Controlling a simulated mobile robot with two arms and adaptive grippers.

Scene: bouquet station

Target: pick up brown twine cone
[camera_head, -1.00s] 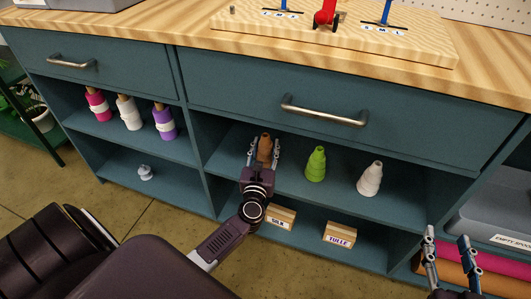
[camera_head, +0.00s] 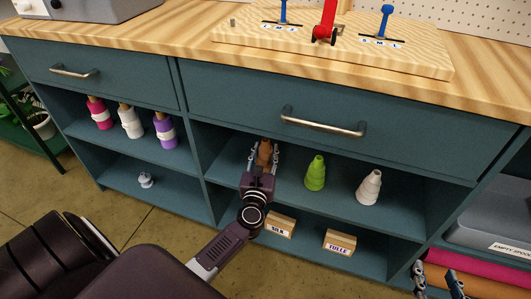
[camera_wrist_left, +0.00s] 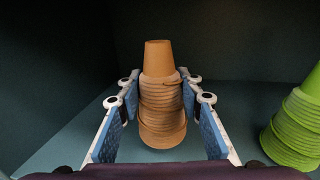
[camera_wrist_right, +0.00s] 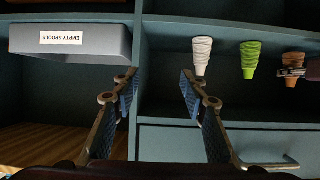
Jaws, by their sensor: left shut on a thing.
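The brown twine cone (camera_head: 264,152) stands upright on the upper shelf of the middle cabinet bay. It fills the middle of the left wrist view (camera_wrist_left: 160,95). My left gripper (camera_head: 263,155) is shut on it, with one finger on each side. The cone's lower front is hidden by the gripper in the head view. My right gripper (camera_head: 437,272) is open and empty at the lower right, away from the cone; its spread fingers show in the right wrist view (camera_wrist_right: 158,80).
A green cone (camera_head: 315,173) and a white cone (camera_head: 369,188) stand to the right on the same shelf. Boxes labelled SILK (camera_head: 279,224) and TULLE (camera_head: 339,242) sit below. A drawer (camera_head: 330,115) overhangs the shelf. A grey bin (camera_head: 490,222) is at the right.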

